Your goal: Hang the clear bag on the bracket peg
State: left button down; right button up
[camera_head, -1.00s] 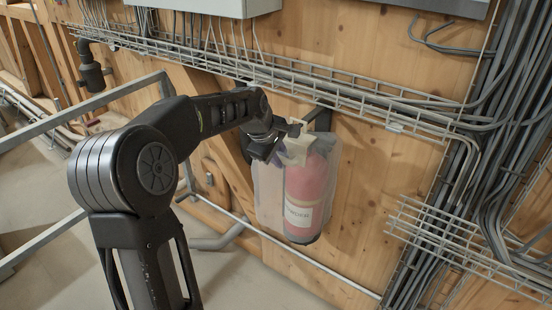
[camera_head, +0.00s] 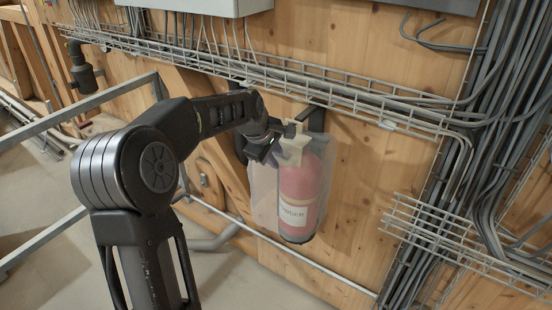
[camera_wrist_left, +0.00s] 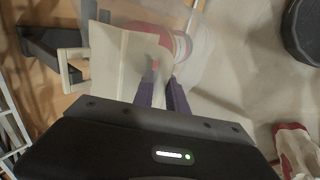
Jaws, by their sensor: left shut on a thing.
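The clear bag (camera_head: 263,195) hangs upright against the wooden wall, with a red labelled cylinder (camera_head: 303,185) inside. Its cream top (camera_head: 294,150) is at my left gripper (camera_head: 281,141). In the left wrist view the gripper's purple fingers (camera_wrist_left: 163,92) are shut on the cream top (camera_wrist_left: 115,60). A square cream loop (camera_wrist_left: 70,67) projects from that top on the left. The dark bracket (camera_head: 316,120) is just behind the bag's top. In the left wrist view the bracket (camera_wrist_left: 42,48) reaches the loop; I cannot tell whether its peg passes through. My right gripper is not in view.
A wire cable tray (camera_head: 330,92) runs along the wall above the bag. Another tray (camera_head: 450,240) and many grey cables (camera_head: 500,150) are at right. A metal rail (camera_head: 100,98) is at left. A pipe (camera_head: 300,262) runs low along the wall.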

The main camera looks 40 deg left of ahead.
pick_arm(q)
jog(key=c, duration=1.3)
grip_release()
jog(key=shift+o, duration=0.2)
jog(key=b+v, duration=0.1)
jog(key=v, duration=0.6)
jog(key=shift+s+r, duration=0.25)
jog(key=shift+r, duration=0.1)
